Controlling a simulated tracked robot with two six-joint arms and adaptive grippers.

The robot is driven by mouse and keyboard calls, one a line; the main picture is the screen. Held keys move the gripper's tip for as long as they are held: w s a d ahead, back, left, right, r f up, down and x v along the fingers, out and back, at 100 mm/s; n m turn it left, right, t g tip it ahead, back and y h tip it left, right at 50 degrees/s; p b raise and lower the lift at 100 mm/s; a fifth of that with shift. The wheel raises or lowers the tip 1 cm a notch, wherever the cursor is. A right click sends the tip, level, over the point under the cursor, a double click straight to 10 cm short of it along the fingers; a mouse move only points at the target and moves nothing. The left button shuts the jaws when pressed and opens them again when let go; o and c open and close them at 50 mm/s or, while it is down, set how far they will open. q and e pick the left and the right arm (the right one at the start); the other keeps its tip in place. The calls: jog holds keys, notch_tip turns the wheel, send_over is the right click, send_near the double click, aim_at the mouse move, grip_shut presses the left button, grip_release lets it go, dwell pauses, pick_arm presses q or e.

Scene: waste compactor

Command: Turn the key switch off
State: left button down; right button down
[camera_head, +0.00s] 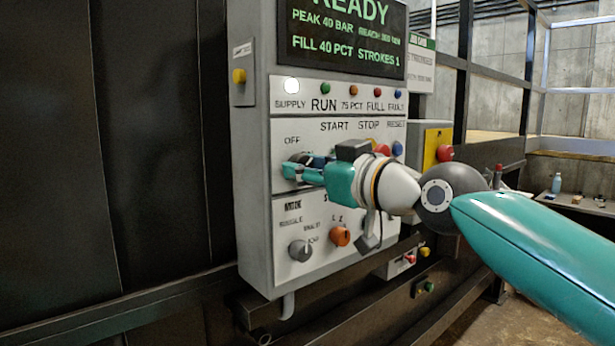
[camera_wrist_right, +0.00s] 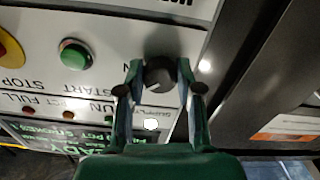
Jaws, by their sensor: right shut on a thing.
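The key switch (camera_wrist_right: 159,77) shows in the right wrist view as a round dark knob between my fingertips, with a pale mark on its face. In the head view it is mostly hidden behind my fingers, beside the OFF label (camera_head: 292,140) on the grey control panel (camera_head: 256,200). My right gripper (camera_head: 292,170) reaches the panel from the right and is shut on the switch. It also shows in the right wrist view (camera_wrist_right: 158,82), one finger on each side of the knob. My left gripper is not in view.
A mode knob (camera_head: 300,250) and an orange knob (camera_head: 340,236) sit below. The white supply lamp (camera_head: 291,85) is lit, under a screen (camera_head: 342,38) reading READY. A green start button (camera_wrist_right: 75,54) is close by. A red button (camera_head: 445,153) on yellow stands right of the panel.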

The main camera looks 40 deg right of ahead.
jog(key=shift+n+b, duration=2.2)
jog(key=shift+n, duration=2.7)
jog(key=shift+w, duration=0.1)
jog(key=shift+f, duration=0.1)
jog(key=c, duration=0.8)
grip_release()
jog(key=shift+o, duration=0.2)
jog(key=shift+s, duration=0.2)
